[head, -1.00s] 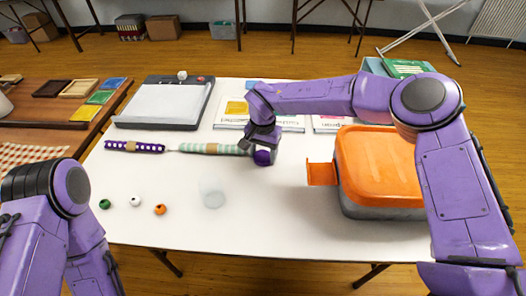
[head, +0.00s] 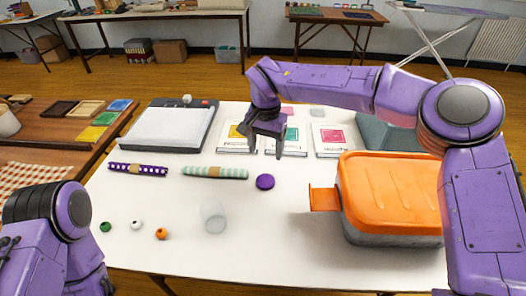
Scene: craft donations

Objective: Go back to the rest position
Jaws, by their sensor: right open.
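My right gripper (head: 266,146) is open and empty, raised above the white table (head: 270,225) near the packets at the back. My left arm shows at the lower left, but its gripper is out of the picture. A purple disc (head: 265,182) lies on the table below my right gripper, apart from it. Left of the disc lie a mint striped roll (head: 215,172) and a purple dotted roll (head: 137,169), each with a tan band.
An orange-lidded box (head: 390,195) stands at the right with its flap out. A clear cup (head: 213,216) and green, white and orange beads (head: 161,233) are in front. A paper trimmer (head: 168,127) and flat packets (head: 333,140) lie at the back. The front middle is clear.

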